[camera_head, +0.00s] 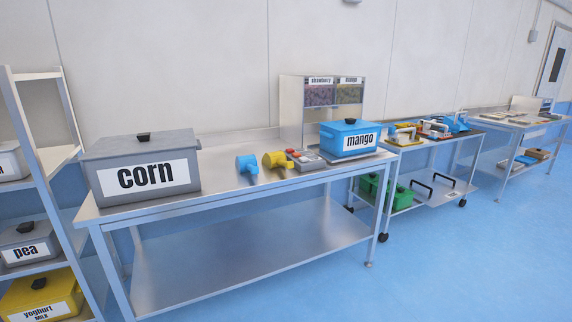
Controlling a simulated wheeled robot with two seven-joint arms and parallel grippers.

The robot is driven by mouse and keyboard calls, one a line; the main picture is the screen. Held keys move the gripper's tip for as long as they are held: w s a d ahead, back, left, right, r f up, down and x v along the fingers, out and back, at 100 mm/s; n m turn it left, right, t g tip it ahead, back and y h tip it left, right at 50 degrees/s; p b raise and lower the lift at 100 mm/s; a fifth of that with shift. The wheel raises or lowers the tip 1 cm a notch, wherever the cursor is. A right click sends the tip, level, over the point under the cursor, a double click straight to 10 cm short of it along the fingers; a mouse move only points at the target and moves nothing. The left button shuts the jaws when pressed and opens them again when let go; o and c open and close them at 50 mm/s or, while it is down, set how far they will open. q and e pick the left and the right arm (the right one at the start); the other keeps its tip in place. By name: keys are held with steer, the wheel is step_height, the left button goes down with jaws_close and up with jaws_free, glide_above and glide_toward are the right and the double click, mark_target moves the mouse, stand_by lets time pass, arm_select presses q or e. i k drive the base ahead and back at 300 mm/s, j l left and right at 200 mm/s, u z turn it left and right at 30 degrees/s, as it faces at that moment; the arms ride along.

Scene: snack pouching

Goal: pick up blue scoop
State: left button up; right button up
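The blue scoop (247,166) lies on the steel table (221,187), right of the grey corn box and left of a yellow scoop (276,160). Its cup faces up and to the left, as far as I can tell at this size. Nothing touches it. Neither of my grippers shows in the head view.
A grey lidded box labelled corn (147,168) stands on the table's left. A grey device with buttons (305,160), a blue mango box (349,139) and a dispenser (321,92) stand right. A shelf rack (57,155) is at far left. Blue floor (450,262) is clear in front.

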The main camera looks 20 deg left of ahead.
mark_target(248, 163)
steer(key=i+l+u, duration=0.25)
steer(key=i, duration=0.3)
steer(key=i+l+u, duration=0.25)
steer(key=i, duration=0.35)
steer(key=i+l+u, duration=0.25)
steer(key=i, duration=0.25)
